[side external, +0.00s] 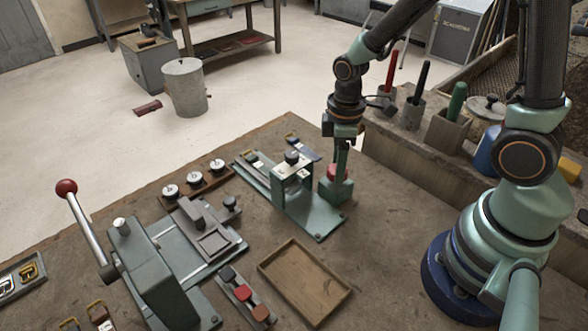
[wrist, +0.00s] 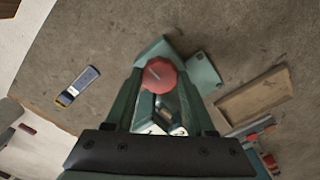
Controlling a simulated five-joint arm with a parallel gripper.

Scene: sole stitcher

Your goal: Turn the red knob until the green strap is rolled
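The red knob (side external: 333,172) sits on a green block at the right end of a green fixture (side external: 318,216) with an upright frame. In the wrist view the round red knob (wrist: 160,76), with a light line on its top, lies between my two fingers. My gripper (side external: 342,158) points down over the knob; in the wrist view its fingertips (wrist: 160,70) are on either side of it. Whether they touch the knob is not clear. I cannot pick out a green strap.
An empty wooden tray (side external: 305,284) lies in front of the fixture. A wooden rack with several white dials (side external: 195,180) and a lever press with a red ball (side external: 66,187) are to the left. A ledge with tool holders (side external: 450,130) runs along the right.

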